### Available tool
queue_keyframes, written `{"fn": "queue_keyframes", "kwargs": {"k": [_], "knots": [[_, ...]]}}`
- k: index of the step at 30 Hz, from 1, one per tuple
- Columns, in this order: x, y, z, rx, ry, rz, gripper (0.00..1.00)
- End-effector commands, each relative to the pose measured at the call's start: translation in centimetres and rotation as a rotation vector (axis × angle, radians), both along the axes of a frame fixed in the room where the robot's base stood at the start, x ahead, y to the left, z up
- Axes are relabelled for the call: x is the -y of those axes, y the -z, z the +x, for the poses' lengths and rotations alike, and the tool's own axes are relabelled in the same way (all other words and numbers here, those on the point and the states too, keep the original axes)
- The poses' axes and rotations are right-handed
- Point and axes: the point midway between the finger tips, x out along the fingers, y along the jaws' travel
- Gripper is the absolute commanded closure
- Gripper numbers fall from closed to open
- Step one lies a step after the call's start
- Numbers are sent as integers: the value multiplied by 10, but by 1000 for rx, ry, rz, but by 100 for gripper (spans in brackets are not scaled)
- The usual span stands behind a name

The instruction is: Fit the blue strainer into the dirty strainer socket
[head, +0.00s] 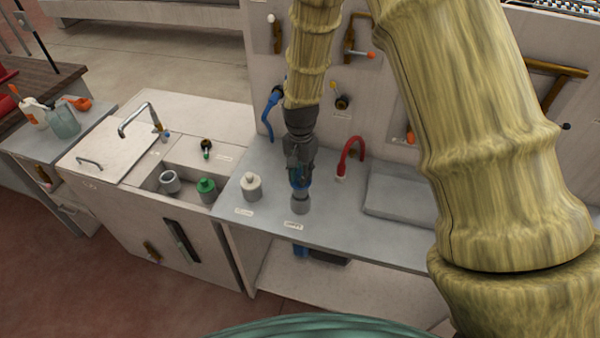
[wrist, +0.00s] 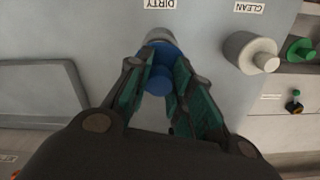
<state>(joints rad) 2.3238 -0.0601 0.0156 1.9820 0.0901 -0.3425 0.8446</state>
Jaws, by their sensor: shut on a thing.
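My gripper (head: 299,172) points down over the worktop and is shut on the blue strainer (head: 298,183). In the wrist view the blue strainer (wrist: 160,62) sits between the green-padded fingers of my gripper (wrist: 157,85). The dirty strainer socket, a grey cylinder (head: 300,204), stands on the worktop directly under the strainer. In the wrist view only its grey rim (wrist: 158,36) shows past the strainer, beside the DIRTY label (wrist: 160,4). I cannot tell whether the strainer's lower end is inside the socket or just above it.
A white capped piece (head: 251,187) stands left of the socket, by the CLEAN label (wrist: 249,8). A basin further left holds a grey cup (head: 169,182) and a green-topped piece (head: 206,190). A red hose (head: 351,155) and a grey tray (head: 397,193) lie right.

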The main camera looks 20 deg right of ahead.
Motion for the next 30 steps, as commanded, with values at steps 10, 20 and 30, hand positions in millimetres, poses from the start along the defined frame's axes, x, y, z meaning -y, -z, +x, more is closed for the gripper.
{"fn": "queue_keyframes", "kwargs": {"k": [10,20,30], "knots": [[0,0,0,0,1,0,100],[0,1,0,0,0,0,100],[0,7,0,0,1,0,100]]}}
